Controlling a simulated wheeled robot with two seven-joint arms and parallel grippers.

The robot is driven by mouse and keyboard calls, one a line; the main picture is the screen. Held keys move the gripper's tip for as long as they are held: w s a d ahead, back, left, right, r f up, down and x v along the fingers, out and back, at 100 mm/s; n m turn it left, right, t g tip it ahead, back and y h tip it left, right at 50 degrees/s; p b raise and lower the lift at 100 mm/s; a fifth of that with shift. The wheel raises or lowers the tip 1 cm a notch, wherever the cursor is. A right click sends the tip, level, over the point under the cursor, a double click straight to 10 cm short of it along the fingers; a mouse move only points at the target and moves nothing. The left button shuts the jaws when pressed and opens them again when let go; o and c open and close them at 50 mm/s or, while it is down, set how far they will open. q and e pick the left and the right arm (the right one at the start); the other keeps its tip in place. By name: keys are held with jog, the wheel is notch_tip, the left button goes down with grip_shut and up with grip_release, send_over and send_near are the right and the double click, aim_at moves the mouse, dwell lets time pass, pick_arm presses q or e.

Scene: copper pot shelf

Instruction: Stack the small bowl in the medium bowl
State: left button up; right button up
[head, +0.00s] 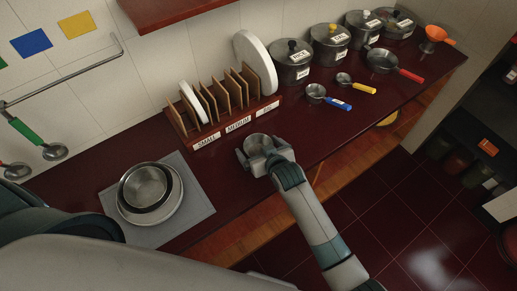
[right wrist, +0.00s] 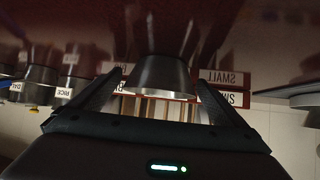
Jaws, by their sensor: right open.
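A small metal bowl (head: 257,142) stands on the dark red counter in front of the plate rack. My right gripper (head: 256,155) is open, with its fingers on either side of this bowl. In the right wrist view, which looks upside down, the small bowl (right wrist: 156,76) sits between the two spread fingers (right wrist: 152,92), with a gap visible at each side. A metal bowl (head: 146,186), apparently the medium one, is nested in a wider, paler dish (head: 176,207) on a grey mat (head: 196,182) at the left. It looks empty. My left gripper is out of view.
The wooden rack (head: 212,140), labelled small, medium and a third word, holds white plates close behind the right gripper. Bare counter lies between rack and mat.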

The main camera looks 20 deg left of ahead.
jog(key=c, duration=1)
jog(key=shift+r+b, duration=0.4)
jog(key=shift+r, duration=0.3)
notch_tip(320, 180, up, 2)
jog(key=shift+r+b, duration=0.15)
jog(key=shift+b, duration=0.4)
jog(key=w+d+r+b, duration=0.1)
jog(key=d+r, duration=0.1)
jog(key=d, duration=0.1)
jog(key=w+d+r+b, duration=0.1)
jog(key=d+r, duration=0.2)
jog(key=d, duration=0.1)
jog(key=w+d+r+b, duration=0.2)
jog(key=d, duration=0.2)
jog(key=shift+w+r, duration=0.1)
jog(key=shift+r, duration=0.05)
